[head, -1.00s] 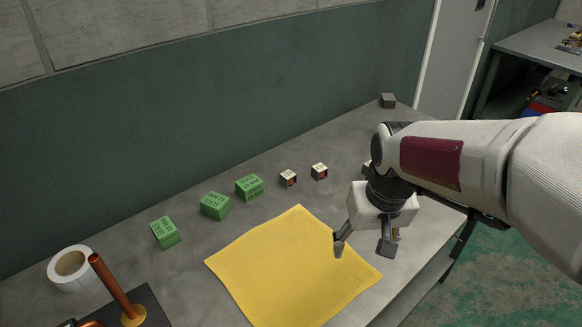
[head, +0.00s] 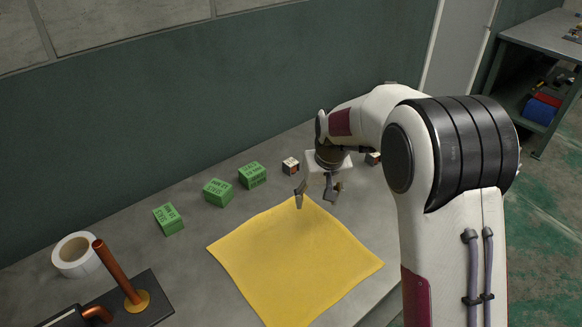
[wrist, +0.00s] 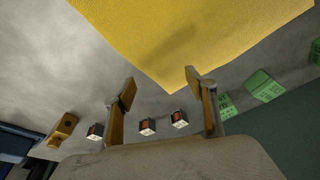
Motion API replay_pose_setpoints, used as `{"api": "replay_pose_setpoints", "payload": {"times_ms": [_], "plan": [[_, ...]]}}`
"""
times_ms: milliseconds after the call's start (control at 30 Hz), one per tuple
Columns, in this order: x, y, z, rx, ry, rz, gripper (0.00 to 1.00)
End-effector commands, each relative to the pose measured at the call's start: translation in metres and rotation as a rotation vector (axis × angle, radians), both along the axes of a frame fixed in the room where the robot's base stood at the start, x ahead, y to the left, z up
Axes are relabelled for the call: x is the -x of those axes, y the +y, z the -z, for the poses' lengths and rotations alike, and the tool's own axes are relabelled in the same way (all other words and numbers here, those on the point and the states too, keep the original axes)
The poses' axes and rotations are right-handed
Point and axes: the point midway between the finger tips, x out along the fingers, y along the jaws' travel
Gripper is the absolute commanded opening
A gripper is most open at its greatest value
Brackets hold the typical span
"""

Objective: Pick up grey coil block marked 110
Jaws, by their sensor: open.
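My gripper (head: 317,196) is open and empty above the far corner of the yellow cloth; its two fingers also show apart in the wrist view (wrist: 161,84). No block with a readable 110 shows. Small pale blocks with dark and orange-red faces stand in a row: one (head: 291,166) is just left of my gripper, another (head: 374,158) is partly hidden to its right. In the wrist view three of them (wrist: 95,131) (wrist: 147,127) (wrist: 179,119) show near and between the fingers. A tan-brown block with dark spots (wrist: 63,127) lies farther left there; I cannot tell its marking.
Green boxes (head: 168,219) (head: 218,192) (head: 252,175) stand left of the small blocks. The yellow cloth (head: 295,262) lies flat in front. A white roll (head: 76,254) and a copper pipe on a dark base (head: 120,275) are at lower left. A green wall (head: 190,110) rises behind.

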Motion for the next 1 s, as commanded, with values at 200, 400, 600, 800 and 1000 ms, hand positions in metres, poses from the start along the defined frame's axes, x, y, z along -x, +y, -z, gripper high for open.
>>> {"api": "replay_pose_setpoints", "payload": {"times_ms": [200,400,600,800,1000], "plan": [[-0.044,0.025,0.028,-0.015,-0.045,-0.03,0.56],[-0.09,0.046,0.041,-0.035,-0.119,-0.053,0.56],[-0.133,0.06,0.02,-0.062,-0.229,-0.066,0.56],[-0.157,0.067,-0.005,-0.076,-0.316,-0.084,0.56],[-0.158,0.067,-0.005,-0.073,-0.324,-0.094,0.56]]}}
